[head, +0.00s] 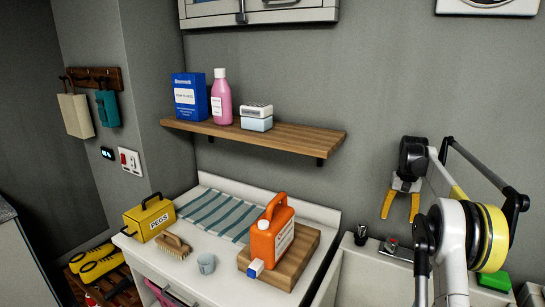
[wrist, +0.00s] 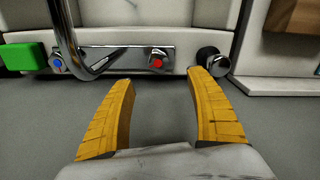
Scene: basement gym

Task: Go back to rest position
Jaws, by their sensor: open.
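My gripper (head: 400,203) hangs at the right of the head view with its two yellow fingers pointing down. The fingers are spread apart with nothing between them. In the wrist view the open gripper (wrist: 160,85) shows from behind, above a grey surface. Ahead of its fingertips is a chrome tap plate (wrist: 120,58) with a red-marked and a blue-marked knob. My gripper appears apart from everything around it.
A wooden shelf (head: 285,137) juts out above. A green block (wrist: 22,57) lies beside the tap.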

